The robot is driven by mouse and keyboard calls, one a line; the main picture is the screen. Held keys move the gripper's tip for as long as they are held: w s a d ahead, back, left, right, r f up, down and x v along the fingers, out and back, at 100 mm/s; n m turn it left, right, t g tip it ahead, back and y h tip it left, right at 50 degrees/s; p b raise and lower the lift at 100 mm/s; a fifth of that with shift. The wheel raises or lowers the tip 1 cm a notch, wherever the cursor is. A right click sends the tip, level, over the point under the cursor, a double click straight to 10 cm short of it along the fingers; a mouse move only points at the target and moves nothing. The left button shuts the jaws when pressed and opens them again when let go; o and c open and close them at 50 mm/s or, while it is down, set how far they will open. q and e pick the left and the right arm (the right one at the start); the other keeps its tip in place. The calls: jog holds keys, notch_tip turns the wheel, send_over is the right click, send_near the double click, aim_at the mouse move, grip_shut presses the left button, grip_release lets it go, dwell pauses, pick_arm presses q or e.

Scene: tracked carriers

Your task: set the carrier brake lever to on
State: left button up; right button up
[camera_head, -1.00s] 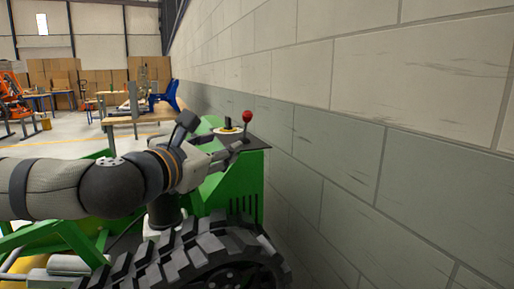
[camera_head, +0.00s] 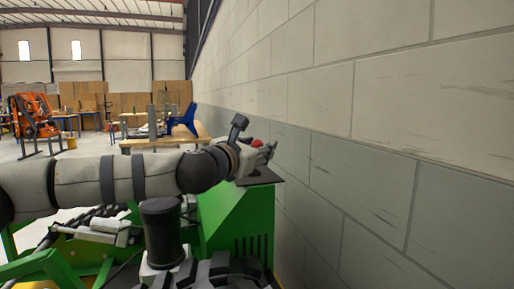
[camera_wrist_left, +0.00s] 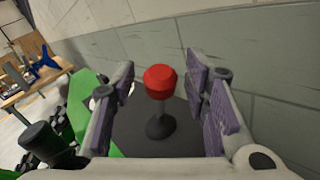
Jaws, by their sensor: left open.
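The brake lever (camera_wrist_left: 159,82) has a red knob on a dark stalk and stands on a dark round base in the left wrist view. In the head view only its red knob (camera_head: 256,143) shows, with the stalk hidden behind my gripper. My left gripper (camera_head: 268,149) is open at the lever. In the left wrist view its two fingers (camera_wrist_left: 160,90) stand either side of the knob, with gaps on both sides. The green carrier (camera_head: 237,222) is below. My right gripper is not in view.
A grey block wall (camera_head: 350,150) runs close along the right side of the carrier. A black cylinder (camera_head: 163,232) stands on the carrier in front. A wooden bench (camera_head: 150,142) and an orange robot (camera_head: 33,117) are farther back.

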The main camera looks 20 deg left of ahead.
pick_arm(q)
grip_shut()
